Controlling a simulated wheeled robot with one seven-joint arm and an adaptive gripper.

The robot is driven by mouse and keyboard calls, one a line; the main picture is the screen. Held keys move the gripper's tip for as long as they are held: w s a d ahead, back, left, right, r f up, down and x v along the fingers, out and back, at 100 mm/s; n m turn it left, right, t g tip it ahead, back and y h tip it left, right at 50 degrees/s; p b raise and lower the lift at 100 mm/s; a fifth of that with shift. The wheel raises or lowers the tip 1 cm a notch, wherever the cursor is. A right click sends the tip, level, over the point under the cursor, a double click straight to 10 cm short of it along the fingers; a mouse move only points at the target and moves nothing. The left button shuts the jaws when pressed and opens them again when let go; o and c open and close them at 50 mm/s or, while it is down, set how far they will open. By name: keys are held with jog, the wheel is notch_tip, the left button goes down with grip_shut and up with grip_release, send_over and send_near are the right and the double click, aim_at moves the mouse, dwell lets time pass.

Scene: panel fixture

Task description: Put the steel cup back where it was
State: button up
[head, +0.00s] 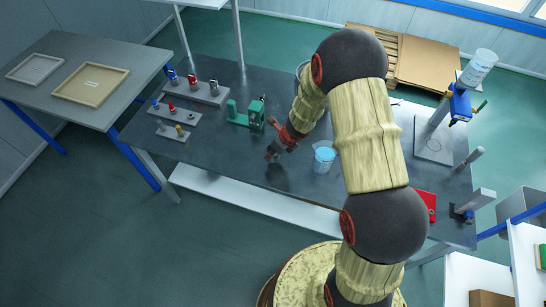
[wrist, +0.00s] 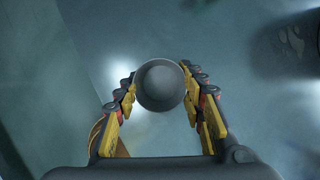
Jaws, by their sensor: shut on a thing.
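The steel cup (wrist: 160,86) is grey and round, seen end-on in the wrist view. My gripper (wrist: 158,92) is shut on it, with a yellow-and-grey finger on either side. In the head view my gripper (head: 273,152) is over the front middle of the dark bench (head: 225,172). The cup is too small and dark there to make out clearly. I cannot tell whether the cup touches the bench. No marked place for the cup can be made out.
A beaker with blue contents (head: 324,158) stands close right of my gripper. A green device (head: 246,115) is behind left. Grey racks (head: 203,93) with small parts stand at the left. A red object (head: 426,205) lies at the right. Bench left of my gripper is clear.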

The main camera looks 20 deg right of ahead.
jog(key=shift+w+f, duration=0.35)
jog(key=shift+f, duration=0.1)
jog(key=shift+f+b, duration=0.7)
jog(key=shift+f, duration=0.7)
jog(key=shift+f, duration=0.2)
jog(key=o, duration=1.2)
jog(key=shift+o, duration=0.2)
